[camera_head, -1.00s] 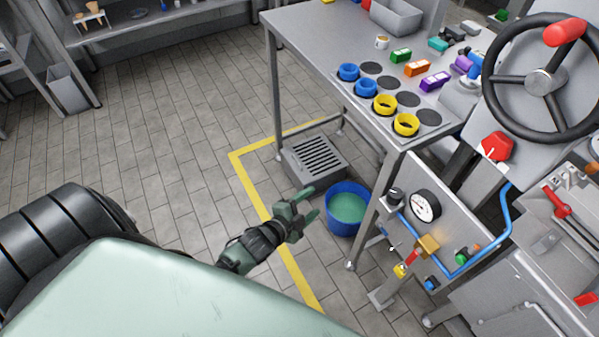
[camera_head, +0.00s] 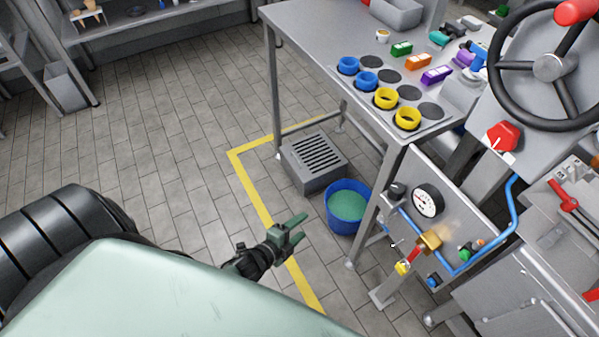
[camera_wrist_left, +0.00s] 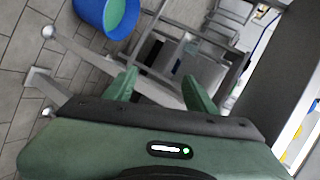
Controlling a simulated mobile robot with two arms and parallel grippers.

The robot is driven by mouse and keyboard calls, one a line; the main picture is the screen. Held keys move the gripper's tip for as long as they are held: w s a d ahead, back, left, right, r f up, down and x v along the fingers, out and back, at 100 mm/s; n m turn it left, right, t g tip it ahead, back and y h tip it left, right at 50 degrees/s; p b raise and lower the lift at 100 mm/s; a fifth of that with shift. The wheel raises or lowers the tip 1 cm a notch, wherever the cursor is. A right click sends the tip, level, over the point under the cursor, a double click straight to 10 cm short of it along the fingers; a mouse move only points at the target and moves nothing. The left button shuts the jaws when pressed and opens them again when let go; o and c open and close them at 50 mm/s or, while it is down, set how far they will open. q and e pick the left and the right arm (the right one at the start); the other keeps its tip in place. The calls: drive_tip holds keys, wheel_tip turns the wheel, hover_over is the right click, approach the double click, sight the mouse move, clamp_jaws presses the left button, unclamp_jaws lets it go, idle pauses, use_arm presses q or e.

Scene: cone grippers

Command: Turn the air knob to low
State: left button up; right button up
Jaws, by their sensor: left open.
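A red knob (camera_head: 503,137) with a white pointer sits on the grey box below the black wheel. A small black knob (camera_head: 396,190) sits beside the round gauge (camera_head: 428,201) on the lower panel. I see no readable label, so I cannot tell which is the air knob. My left gripper (camera_head: 298,229) is open and empty above the floor, left of the panel and well apart from both knobs. Its two green fingers also show spread in the left wrist view (camera_wrist_left: 160,88). My right gripper is not in view.
A blue bucket (camera_head: 345,221) and a grated grey box (camera_head: 300,171) stand on the floor near the table (camera_head: 325,60). A table leg stands between bucket and panel. A blue pipe (camera_head: 514,213) and brass valve (camera_head: 430,241) are on the panel.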

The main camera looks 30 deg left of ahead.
use_arm(q)
drive_tip(key=w+d+r+n+h+p, duration=0.1)
drive_tip(key=w+d+r+n+p, duration=0.15)
drive_tip(key=r, duration=0.55)
drive_tip(key=w+d+r+n+h+p, duration=0.1)
drive_tip(key=w+d+r+n+p, duration=0.2)
drive_tip(key=r, duration=0.6)
drive_tip(key=n+g+h+p, duration=0.2)
drive_tip(key=n+h+p, duration=0.2)
drive_tip(key=p, duration=0.1)
approach(391, 192)
drive_tip(key=x, duration=1)
drive_tip(key=shift+a+f, duration=0.1)
